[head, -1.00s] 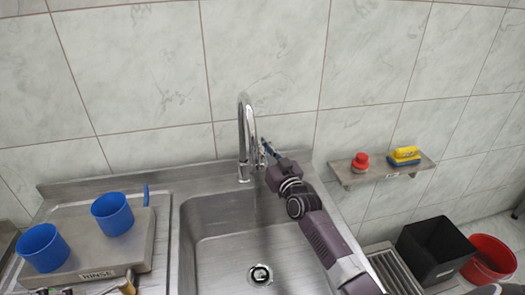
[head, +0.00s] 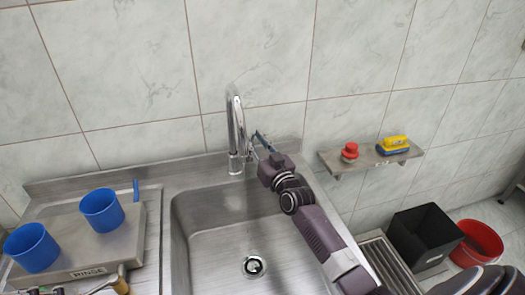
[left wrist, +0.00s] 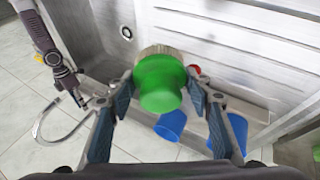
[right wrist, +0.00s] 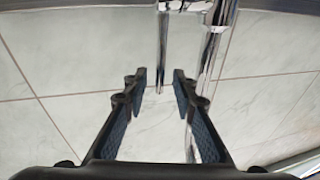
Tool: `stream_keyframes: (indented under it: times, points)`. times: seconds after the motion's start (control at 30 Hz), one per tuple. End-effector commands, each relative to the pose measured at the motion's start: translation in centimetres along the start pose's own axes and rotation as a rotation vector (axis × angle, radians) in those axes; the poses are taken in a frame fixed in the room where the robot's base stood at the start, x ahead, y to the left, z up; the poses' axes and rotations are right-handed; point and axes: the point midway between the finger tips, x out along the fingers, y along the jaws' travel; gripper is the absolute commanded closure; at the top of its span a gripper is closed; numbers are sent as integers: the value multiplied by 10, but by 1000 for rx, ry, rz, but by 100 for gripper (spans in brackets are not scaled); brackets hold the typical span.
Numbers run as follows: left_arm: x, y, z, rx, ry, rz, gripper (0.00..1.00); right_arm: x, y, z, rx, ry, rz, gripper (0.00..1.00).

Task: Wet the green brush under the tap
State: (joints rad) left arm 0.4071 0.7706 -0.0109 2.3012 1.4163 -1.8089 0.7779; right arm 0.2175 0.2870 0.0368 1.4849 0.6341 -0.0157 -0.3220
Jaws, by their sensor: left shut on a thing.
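The green brush (left wrist: 160,82), with its pale bristle edge showing, is between the fingers of my left gripper (left wrist: 160,92) in the left wrist view. That gripper is shut on it. I cannot make out the brush in the head view. The chrome tap (head: 236,130) rises at the back of the steel sink (head: 205,255). My right gripper (head: 260,142) is just right of the tap's base. In the right wrist view its fingers (right wrist: 158,90) are apart, with chrome tap parts (right wrist: 207,70) beyond them. Contact with the tap is unclear, and no water shows.
Two blue cups (head: 102,210) (head: 32,248) stand on the raised "RINSE" platform (head: 128,245) at left. A wall shelf (head: 372,158) holds a red item (head: 349,152) and a yellow-blue brush (head: 392,145). A black bin (head: 424,238) and red bucket (head: 480,242) stand at right.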

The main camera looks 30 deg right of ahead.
Motion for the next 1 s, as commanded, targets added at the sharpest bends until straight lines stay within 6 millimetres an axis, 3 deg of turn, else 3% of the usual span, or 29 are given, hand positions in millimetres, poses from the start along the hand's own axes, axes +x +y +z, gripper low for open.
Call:
stream_keyframes:
  times: [0.5, 0.7, 1.0]
  points:
    - [0, 0, 0, 0, 1, 0, 73, -92, 1, 1, 0, -2, 1, 75]
    - [0, 0, 0, 0, 0, 0, 73, -107, 0, 0, 0, -1, 1, 75]
    - [0, 0, 0, 0, 1, 0, 73, -109, 0, 0, 0, -1, 1, 75]
